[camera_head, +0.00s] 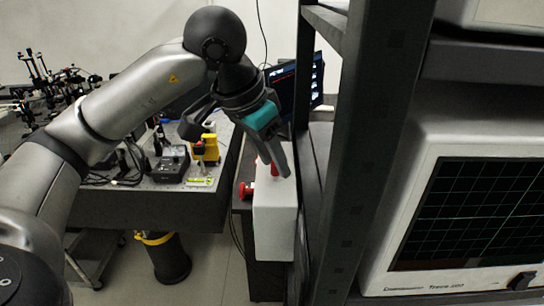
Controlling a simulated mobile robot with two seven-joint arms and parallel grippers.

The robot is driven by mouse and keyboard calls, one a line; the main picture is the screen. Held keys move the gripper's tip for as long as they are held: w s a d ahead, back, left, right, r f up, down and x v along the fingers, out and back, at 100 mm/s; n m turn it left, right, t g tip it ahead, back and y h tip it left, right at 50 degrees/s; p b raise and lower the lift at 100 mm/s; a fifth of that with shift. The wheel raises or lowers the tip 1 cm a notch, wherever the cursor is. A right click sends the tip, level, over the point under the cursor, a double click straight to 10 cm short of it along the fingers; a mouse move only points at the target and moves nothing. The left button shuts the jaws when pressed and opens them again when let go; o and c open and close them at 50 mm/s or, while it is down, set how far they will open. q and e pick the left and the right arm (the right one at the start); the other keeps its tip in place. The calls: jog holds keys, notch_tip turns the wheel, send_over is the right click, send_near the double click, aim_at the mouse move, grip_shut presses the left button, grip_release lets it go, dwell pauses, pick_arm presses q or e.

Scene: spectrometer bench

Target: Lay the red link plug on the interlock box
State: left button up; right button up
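My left gripper (280,168) reaches down from the upper left, with a teal part above its grey fingers. Its fingertips are over the top of a white box (273,226), which appears to be the interlock box. A small red piece (274,169), probably the red link plug, shows right at the fingers and is partly hidden by them. I cannot tell whether the fingers are closed on it or whether it touches the box. My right gripper is not in view.
A red knob (247,190) sticks out at the box's left side. A dark rack post (365,150) stands close on the right, with an oscilloscope (465,215) on its shelf. An optics bench (140,200) with a yellow device (207,148) is on the left.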

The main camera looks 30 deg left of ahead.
pick_arm(q)
jog(key=shift+r, duration=0.15)
jog(key=shift+r, duration=0.3)
jog(key=p+v, duration=0.2)
jog(key=v, duration=0.9)
jog(key=shift+r, duration=0.25)
